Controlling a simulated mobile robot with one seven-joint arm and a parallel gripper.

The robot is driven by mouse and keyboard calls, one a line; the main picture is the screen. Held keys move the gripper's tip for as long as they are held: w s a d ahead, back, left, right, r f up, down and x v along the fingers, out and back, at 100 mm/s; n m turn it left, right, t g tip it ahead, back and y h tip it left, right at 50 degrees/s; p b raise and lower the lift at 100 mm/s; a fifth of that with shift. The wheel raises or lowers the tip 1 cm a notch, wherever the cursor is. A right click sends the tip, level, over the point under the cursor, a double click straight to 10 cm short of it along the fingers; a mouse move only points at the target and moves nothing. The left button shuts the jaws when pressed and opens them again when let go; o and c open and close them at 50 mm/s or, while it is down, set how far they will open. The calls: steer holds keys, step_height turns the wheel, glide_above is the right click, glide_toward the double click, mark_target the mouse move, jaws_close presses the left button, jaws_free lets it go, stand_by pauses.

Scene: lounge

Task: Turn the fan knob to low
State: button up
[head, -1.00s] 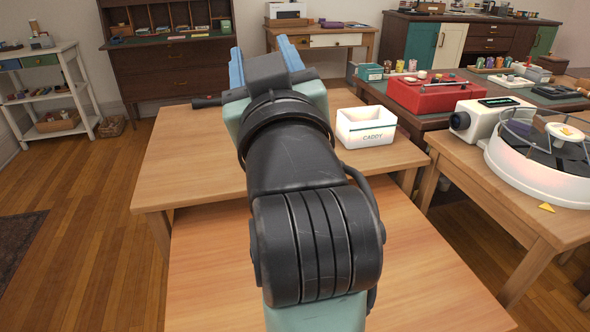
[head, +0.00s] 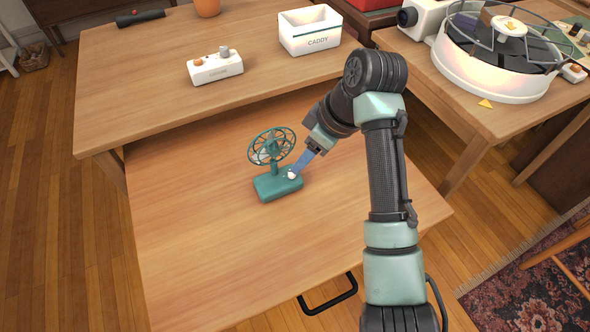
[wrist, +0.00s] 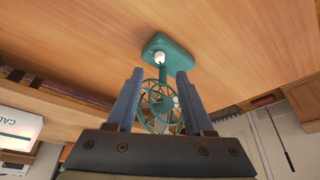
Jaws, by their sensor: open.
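A small teal desk fan (head: 271,147) with a round wire cage stands upright on a teal base (head: 278,185), on the near wooden surface. A white knob (head: 291,175) sits on the base's right side. My gripper (head: 297,171) reaches down from the right, with its blue fingers at the knob. In the wrist view the fan appears upside down, and the knob (wrist: 159,57) lies just beyond the open fingertips (wrist: 160,72), roughly centred between them. I cannot tell whether a finger touches it. Markings around the knob are too small to read.
Behind stand a white caddy (head: 310,32), a small white box with knobs (head: 215,68), an orange pot (head: 207,7) and a dark cylindrical tool (head: 140,17). A turntable-like device (head: 500,75) stands at the right. The wood around the fan is clear.

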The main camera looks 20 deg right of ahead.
mark_target(292, 174)
steer(key=b+x, duration=0.1)
steer(key=x, duration=0.5)
steer(key=shift+w+a+f+b, duration=0.1)
steer(key=shift+w+f+b, duration=0.15)
steer(key=shift+b, duration=0.15)
jaws_close()
